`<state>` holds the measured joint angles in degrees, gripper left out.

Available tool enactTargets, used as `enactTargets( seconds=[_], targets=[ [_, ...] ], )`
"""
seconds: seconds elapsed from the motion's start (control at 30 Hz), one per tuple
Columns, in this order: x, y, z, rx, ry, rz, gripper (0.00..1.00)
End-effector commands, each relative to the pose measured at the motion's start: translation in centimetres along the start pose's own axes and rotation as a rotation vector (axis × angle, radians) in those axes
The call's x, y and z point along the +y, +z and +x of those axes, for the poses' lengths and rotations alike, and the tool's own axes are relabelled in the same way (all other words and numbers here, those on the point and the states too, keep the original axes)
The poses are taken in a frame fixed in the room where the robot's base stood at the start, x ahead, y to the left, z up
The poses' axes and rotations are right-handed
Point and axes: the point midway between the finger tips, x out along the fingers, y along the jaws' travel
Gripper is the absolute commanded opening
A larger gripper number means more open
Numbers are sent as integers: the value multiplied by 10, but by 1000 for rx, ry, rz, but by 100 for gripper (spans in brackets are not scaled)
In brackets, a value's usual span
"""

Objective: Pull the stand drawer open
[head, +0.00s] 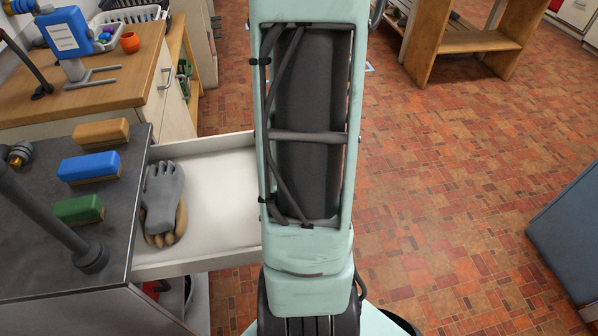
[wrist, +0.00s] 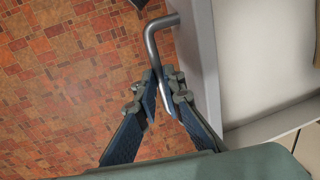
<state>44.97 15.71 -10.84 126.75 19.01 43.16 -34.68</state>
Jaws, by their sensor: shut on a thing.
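The stand drawer (head: 225,190) is pulled out from the grey-topped stand (head: 115,225) at the left in the head view. Its white inside shows, with a pair of grey and tan gloves (head: 162,198) lying in it. My arm hides the drawer's front and my gripper in the head view. In the wrist view, my gripper (wrist: 157,88) is shut on the metal bar handle (wrist: 152,45) of the drawer. The drawer's front panel (wrist: 201,62) stands just right of the fingers there.
Orange, blue and green brushes (head: 88,166) lie on the stand's top, beside a dark post. A wooden bench (head: 100,75) with a blue device stands behind. The tiled floor (head: 440,200) to the right is clear up to a blue-grey object (head: 570,235) at the edge.

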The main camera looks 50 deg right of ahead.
Motion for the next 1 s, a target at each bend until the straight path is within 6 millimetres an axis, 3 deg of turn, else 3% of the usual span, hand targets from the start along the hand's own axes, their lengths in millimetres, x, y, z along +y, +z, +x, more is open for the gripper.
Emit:
enactTargets(
  seconds=[0.07,0.1,0.23,0.57,0.77,1.0],
  targets=[
    [0,0,0,1,1,0,0],
    [0,0,0,1,1,0,13],
    [0,0,0,1,0,0,27],
    [0,-1,-3,2,0,-1,27],
    [0,-2,-32,6,1,-1,27],
    [0,-2,-84,6,2,-1,27]
  ],
)
